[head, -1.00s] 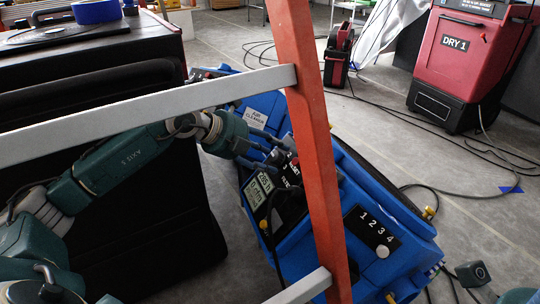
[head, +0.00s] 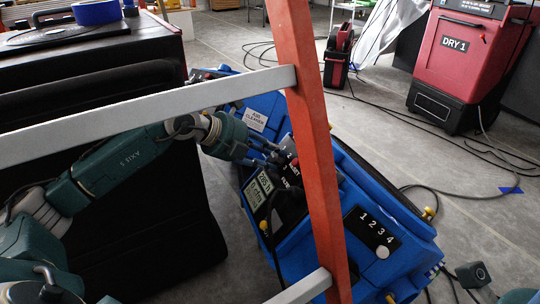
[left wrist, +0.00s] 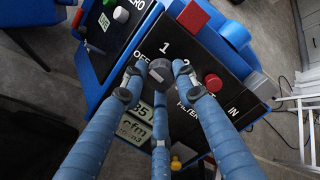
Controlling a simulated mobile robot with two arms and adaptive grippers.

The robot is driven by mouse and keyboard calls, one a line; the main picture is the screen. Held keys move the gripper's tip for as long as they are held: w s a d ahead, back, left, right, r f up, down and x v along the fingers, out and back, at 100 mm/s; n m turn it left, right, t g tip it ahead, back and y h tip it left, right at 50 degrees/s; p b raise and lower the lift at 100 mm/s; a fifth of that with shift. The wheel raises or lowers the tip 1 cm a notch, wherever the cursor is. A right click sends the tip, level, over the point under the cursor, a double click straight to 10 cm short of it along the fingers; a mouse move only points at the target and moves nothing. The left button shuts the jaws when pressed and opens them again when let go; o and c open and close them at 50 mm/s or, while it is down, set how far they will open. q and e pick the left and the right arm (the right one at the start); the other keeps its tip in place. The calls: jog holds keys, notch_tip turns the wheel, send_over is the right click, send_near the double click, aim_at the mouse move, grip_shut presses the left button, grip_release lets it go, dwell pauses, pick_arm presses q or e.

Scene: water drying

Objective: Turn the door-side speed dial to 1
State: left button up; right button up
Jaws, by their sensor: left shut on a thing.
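The blue air cleaner (head: 310,240) stands on the floor, partly hidden behind a ladder. My left gripper (head: 278,158) reaches its control panel from the left. In the left wrist view, my left gripper (left wrist: 161,80) has its three fingers closed around a dark grey round dial (left wrist: 160,66) on the black panel (left wrist: 222,60). The marks OFF, 1 and 2 show around the dial. Where its pointer stands is too small to tell. A red button (left wrist: 213,82) sits to the right of the fingers. A display (head: 258,190) shows digits. My right gripper is not in view.
An orange ladder rail (head: 318,150) with grey rungs (head: 150,118) crosses in front of the air cleaner. A second panel (head: 372,232) marked 1 to 4 has a pale knob. A black box stands at left. A red DRY 1 machine (head: 462,60) and cables lie beyond.

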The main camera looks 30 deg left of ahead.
pick_arm(q)
jog(key=m, duration=0.5)
jog(key=shift+w+a+r+h, duration=0.2)
jog(key=shift+r+h, duration=0.1)
jog(key=m, duration=0.5)
jog(key=shift+r+m+h, duration=0.1)
jog(key=shift+m+h, duration=0.3)
jog(key=o, duration=1.1)
jog(key=shift+d, duration=0.1)
jog(key=shift+f, duration=0.2)
jog(key=shift+s, duration=0.15)
